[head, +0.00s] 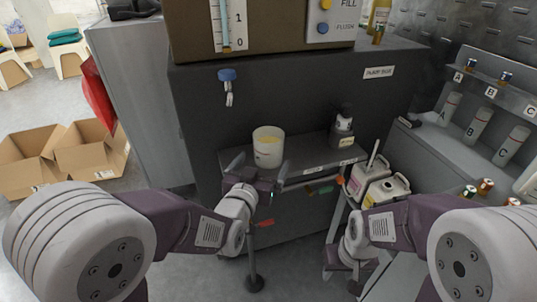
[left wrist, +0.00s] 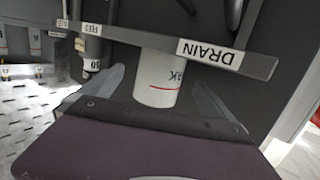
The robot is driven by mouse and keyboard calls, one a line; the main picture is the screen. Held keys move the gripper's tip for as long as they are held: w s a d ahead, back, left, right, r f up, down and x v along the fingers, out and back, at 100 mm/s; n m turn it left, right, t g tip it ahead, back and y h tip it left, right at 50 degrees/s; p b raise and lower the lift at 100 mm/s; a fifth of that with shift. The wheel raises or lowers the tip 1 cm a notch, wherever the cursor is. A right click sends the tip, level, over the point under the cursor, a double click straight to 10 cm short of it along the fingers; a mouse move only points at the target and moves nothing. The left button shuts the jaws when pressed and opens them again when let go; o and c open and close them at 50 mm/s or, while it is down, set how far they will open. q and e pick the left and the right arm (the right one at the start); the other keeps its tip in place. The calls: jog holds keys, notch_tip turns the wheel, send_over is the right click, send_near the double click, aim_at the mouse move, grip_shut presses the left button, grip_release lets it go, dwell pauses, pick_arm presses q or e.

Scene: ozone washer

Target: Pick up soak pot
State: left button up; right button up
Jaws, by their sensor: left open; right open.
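The soak pot (head: 268,146) is a white, open-topped cylinder with something yellowish inside, standing on a narrow grey shelf of the dark cabinet. In the left wrist view the pot (left wrist: 158,80) appears upside down, with red marking and partly hidden lettering. My left gripper (head: 259,169) is open just in front of the pot, its fingers spread to either side. The left wrist view shows the open fingers (left wrist: 160,95) flanking the pot, with no clear contact. My right gripper (head: 343,276) hangs low at the right, open and away from the pot; its fingertips are hard to make out.
A DRAIN label (left wrist: 210,54) is on the shelf edge near the pot. A blue-handled tap (head: 228,76) juts out above left of the pot. A dark-capped bottle (head: 343,130) stands to its right. White jugs (head: 385,188) and a rack of lettered tubes (head: 480,120) are further right.

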aim_at(273, 132)
pick_arm(q)
jog(key=shift+w+d+f+b, duration=0.2)
jog(key=shift+w+b, duration=0.15)
jog(key=shift+w, duration=0.35)
jog(key=b+x, duration=0.1)
jog(key=x, duration=0.3)
jog(key=shift+w+b, duration=0.3)
jog(key=shift+w, duration=0.15)
jog(key=shift+w+d, duration=0.15)
jog(key=shift+w, duration=0.3)
jog(key=shift+r, duration=0.1)
jog(key=c, duration=1.6)
jog(key=shift+r, duration=0.2)
jog(key=shift+r+p, duration=1.3)
jog(key=shift+r, duration=0.65)
jog(key=shift+s+d+r+p, duration=0.3)
jog(key=shift+d+r+p, duration=0.8)
jog(key=shift+d, duration=0.8)
jog(key=shift+s+d+r+p, duration=0.35)
jog(key=shift+d+r+p, duration=0.8)
jog(key=shift+d, duration=0.75)
jog(key=shift+s+d+r+p, duration=0.3)
jog(key=shift+d+r+p, duration=0.8)
jog(key=shift+d, duration=0.8)
